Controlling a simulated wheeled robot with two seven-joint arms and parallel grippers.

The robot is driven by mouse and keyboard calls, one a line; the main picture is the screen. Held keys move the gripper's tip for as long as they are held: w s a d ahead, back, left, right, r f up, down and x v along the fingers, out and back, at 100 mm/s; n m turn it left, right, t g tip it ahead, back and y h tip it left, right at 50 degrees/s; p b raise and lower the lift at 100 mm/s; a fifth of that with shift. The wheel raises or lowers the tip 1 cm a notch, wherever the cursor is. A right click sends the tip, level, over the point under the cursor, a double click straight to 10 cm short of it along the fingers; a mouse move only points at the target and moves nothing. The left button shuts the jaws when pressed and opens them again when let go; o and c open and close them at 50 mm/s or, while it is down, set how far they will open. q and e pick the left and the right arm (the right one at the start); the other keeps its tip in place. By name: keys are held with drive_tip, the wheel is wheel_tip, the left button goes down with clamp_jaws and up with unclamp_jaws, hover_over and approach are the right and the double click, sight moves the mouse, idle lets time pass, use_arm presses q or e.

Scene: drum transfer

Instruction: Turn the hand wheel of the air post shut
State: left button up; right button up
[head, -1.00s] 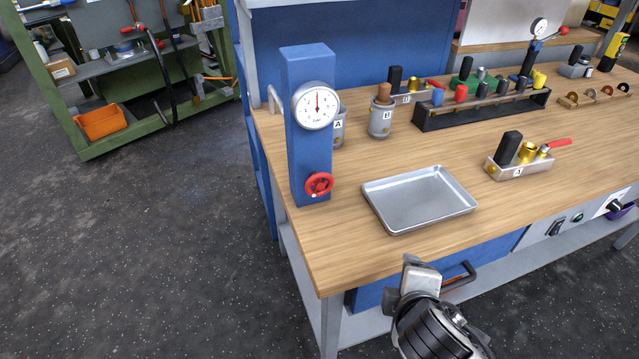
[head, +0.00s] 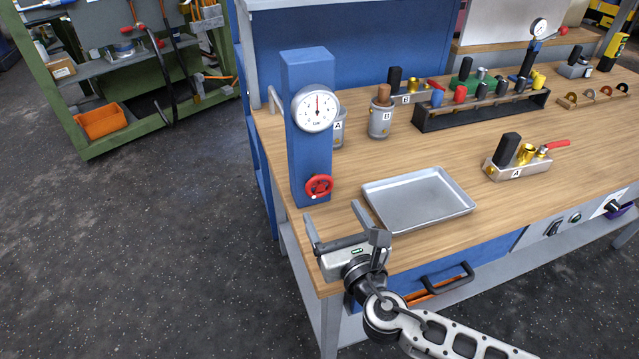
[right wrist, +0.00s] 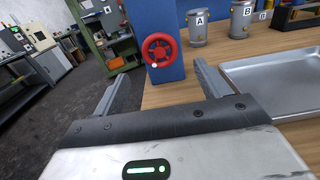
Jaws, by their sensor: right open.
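The blue air post (head: 308,130) stands upright at the left end of the wooden bench. A round white gauge (head: 316,106) sits on its upper front. The red hand wheel (head: 319,186) is low on the same face; it also shows in the right wrist view (right wrist: 160,50). My right gripper (head: 334,221) is open and empty, just in front of and below the wheel, apart from it. In the right wrist view its fingers (right wrist: 158,90) are spread, with the wheel beyond them, between their tips. My left gripper is not in view.
A metal tray (head: 373,217) lies right of the post, close to my right gripper. Cylinders A (head: 338,128) and B (head: 381,119) stand behind the post. Block A (head: 517,168) and a black rack (head: 484,112) are further right. Open floor lies to the left.

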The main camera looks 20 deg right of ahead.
sight(321, 191)
drive_tip(key=w, duration=0.9)
drive_tip(key=shift+a, duration=0.15)
drive_tip(key=shift+s, duration=0.1)
drive_tip(key=c, duration=1)
